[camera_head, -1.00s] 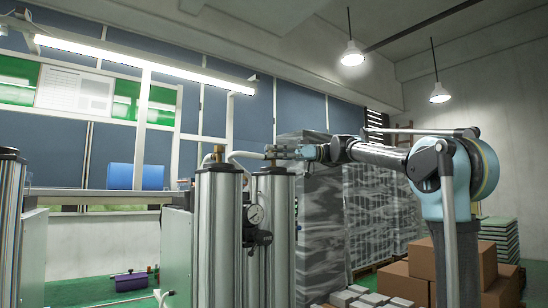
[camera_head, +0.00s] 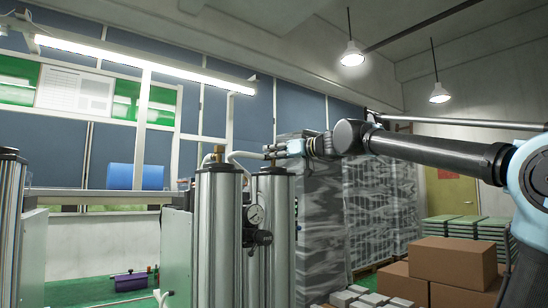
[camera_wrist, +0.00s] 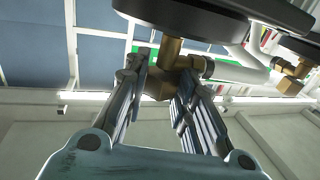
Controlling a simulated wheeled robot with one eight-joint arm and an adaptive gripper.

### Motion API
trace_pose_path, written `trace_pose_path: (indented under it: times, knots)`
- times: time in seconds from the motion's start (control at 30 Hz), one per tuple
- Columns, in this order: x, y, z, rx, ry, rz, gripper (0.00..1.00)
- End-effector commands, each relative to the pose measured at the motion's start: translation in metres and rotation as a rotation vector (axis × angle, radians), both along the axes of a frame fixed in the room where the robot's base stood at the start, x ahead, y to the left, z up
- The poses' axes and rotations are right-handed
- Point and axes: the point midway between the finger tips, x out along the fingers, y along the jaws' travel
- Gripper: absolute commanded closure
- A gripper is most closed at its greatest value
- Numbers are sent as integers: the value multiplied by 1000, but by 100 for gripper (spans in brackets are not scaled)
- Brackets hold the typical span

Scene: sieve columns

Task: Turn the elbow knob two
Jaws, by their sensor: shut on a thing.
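Two tall silver columns stand side by side, the left column (camera_head: 217,235) and the right column (camera_head: 280,225). My gripper (camera_head: 273,152) is at the top of the right column. In the wrist view its two fingers are shut on a brass elbow knob (camera_wrist: 171,52), one finger on each side. The knob joins a dark round cap (camera_wrist: 185,18), and a pale hose runs off to the right of it. The part of the knob between the fingers is partly hidden. A second brass fitting (camera_wrist: 290,84) shows at the right of the wrist view, apart from my fingers.
The left column's brass fitting (camera_head: 219,152) and a white hose stand close beside my gripper. A pressure gauge (camera_head: 255,214) sits between the columns. Wrapped pallets (camera_head: 325,225) and cardboard boxes (camera_head: 455,265) stand behind and to the right.

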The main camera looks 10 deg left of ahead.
Motion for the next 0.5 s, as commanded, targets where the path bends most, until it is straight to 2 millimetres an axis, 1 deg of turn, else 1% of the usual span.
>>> trace_pose_path:
  times: [0.23, 0.5]
  knots:
    - [1, 0, 0, 0, 1, -115, 100]
    - [2, 0, 0, -1, 1, -174, 100]
